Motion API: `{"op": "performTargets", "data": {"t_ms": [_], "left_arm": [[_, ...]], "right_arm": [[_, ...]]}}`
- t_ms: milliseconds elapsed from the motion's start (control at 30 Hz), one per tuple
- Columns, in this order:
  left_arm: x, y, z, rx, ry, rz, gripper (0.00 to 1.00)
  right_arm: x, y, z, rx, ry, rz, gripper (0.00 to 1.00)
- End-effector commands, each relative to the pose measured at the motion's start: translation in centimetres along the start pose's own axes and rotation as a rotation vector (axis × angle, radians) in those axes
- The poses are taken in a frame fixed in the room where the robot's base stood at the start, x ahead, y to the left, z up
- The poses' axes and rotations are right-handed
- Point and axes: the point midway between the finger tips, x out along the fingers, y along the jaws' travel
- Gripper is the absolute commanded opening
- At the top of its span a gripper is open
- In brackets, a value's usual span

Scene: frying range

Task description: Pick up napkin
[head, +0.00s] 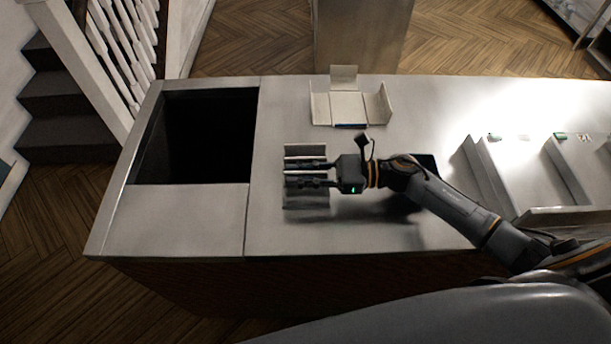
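My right gripper (305,174) reaches in from the right, low over the counter. Its two fingers are parted and point left, over a small grey metal holder (306,151). A thin pale strip (293,173), perhaps the napkin, shows between the fingers; I cannot tell whether they touch it. The holder is partly hidden under the fingers. My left gripper is not in view.
An open pale carton (347,106) with raised flaps stands behind the holder. A dark square opening (205,135) is at the counter's left. Metal trays with dividers (490,175) stand at right. The counter (275,235) is clear in front of the holder.

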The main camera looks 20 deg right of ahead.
Motion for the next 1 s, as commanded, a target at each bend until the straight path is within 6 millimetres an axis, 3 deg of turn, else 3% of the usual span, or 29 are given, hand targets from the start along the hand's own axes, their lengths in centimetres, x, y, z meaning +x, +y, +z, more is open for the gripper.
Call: {"op": "performTargets", "data": {"t_ms": [200, 300, 700, 867, 1000], "left_arm": [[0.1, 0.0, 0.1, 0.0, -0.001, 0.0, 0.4], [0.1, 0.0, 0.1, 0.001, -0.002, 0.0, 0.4], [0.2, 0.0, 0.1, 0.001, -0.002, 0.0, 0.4], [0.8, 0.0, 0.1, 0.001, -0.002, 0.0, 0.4], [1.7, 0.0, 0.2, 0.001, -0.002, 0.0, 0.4]], "right_arm": [[0.1, 0.0, -0.1, 0.0, 0.0, 0.0, 0.18], [0.1, 0.0, -0.1, 0.0, 0.0, 0.0, 0.0], [0.0, 0.0, 0.1, -0.001, 0.0, 0.0, 0.0], [0.0, 0.0, 1.9, -0.006, 0.001, 0.002, 0.0], [0.0, 0.0, 4.6, -0.008, 0.001, 0.002, 0.0]]}}
